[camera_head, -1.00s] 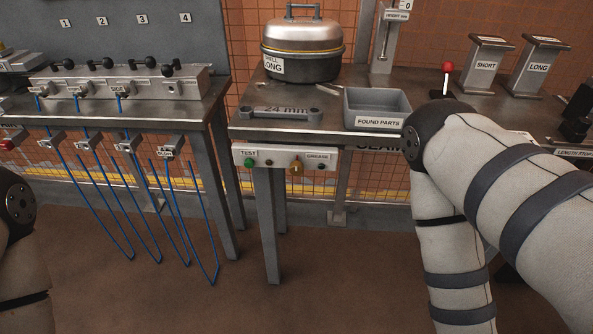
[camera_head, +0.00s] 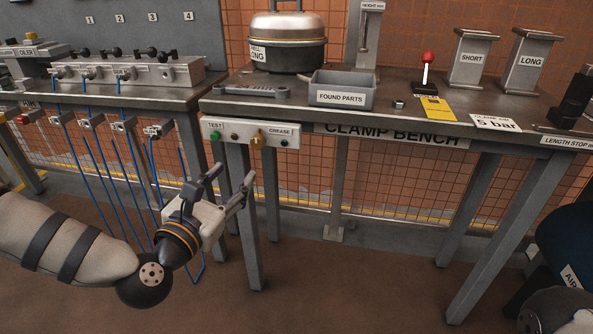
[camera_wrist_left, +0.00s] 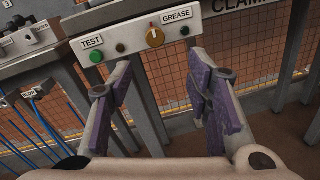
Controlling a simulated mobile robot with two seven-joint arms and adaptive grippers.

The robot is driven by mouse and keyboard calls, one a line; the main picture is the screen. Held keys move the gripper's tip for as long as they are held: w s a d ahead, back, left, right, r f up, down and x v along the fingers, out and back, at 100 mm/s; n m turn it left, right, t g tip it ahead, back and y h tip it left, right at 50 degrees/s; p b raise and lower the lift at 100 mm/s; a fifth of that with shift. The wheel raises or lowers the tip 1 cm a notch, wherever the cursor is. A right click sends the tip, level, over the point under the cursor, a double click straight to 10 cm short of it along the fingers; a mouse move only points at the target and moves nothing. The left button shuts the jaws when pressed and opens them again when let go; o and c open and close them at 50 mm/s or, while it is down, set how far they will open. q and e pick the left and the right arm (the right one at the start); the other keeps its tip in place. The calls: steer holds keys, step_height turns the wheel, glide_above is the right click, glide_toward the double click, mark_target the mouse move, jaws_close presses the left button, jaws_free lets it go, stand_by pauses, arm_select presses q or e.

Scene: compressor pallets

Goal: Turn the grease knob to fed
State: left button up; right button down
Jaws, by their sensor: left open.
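The orange grease knob (camera_head: 257,140) sits on the pale control panel (camera_head: 243,143) under the bench's front edge, by the GREASE label. In the left wrist view the knob (camera_wrist_left: 155,37) has a pale pointer line directed upward and a small red mark just above it. I cannot read any position label for it. My left gripper (camera_head: 230,177) is open and empty, below and in front of the panel, apart from it. In the left wrist view the knob shows above the gap between the spread purple-padded fingers (camera_wrist_left: 162,72). My right gripper is out of view.
A green TEST button (camera_head: 216,136) and a small dark lamp (camera_head: 235,136) are left of the knob; a dark green lamp (camera_head: 285,143) is right. A bench leg (camera_head: 243,220) stands below the panel. Blue hoses (camera_head: 120,160) hang at left. The bench (camera_head: 215,103) holds a grey bin (camera_head: 342,97).

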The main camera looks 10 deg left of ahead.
mark_target(256, 144)
arm_select(q)
steer(key=w, duration=0.8)
steer(key=w+d, duration=0.1)
steer(key=w, duration=0.3)
steer(key=shift+w+r, duration=0.15)
steer(key=shift+w, duration=0.1)
jaws_close()
